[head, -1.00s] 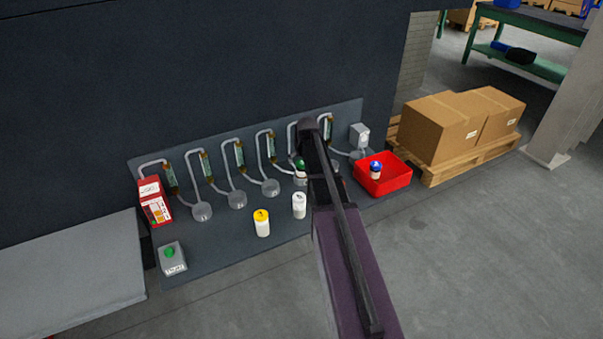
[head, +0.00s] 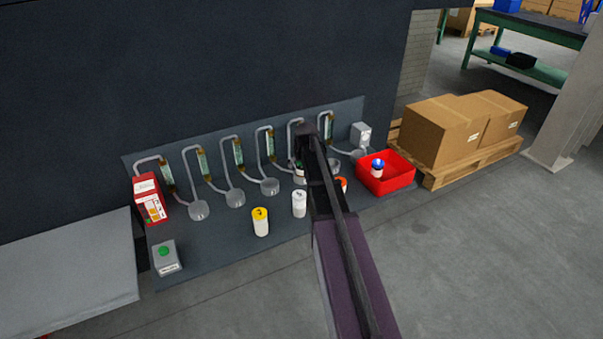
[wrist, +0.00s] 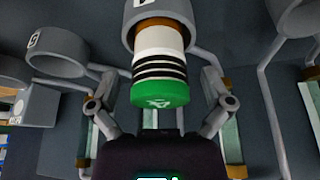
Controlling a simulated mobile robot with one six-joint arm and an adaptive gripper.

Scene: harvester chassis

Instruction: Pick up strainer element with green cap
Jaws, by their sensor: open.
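The strainer element with the green cap (wrist: 160,72) shows in the wrist view, with a white body and black bands. Its far end is at a grey cup (wrist: 158,14) with a brown ring; whether it is seated inside I cannot tell. My gripper (wrist: 160,88) is open, with one finger on each side of the element. No finger contact shows. In the head view my arm covers most of the element, and only a sliver (head: 298,174) shows beside it. My fingertips are hidden there.
Several grey cups with pipes line the panel (head: 215,250). A yellow-capped element (head: 261,222), a white one (head: 299,204) and an orange-capped one (head: 343,184) stand nearby. A red bin (head: 400,178) holds a blue-capped element (head: 377,168). Cardboard boxes (head: 440,130) stand at right.

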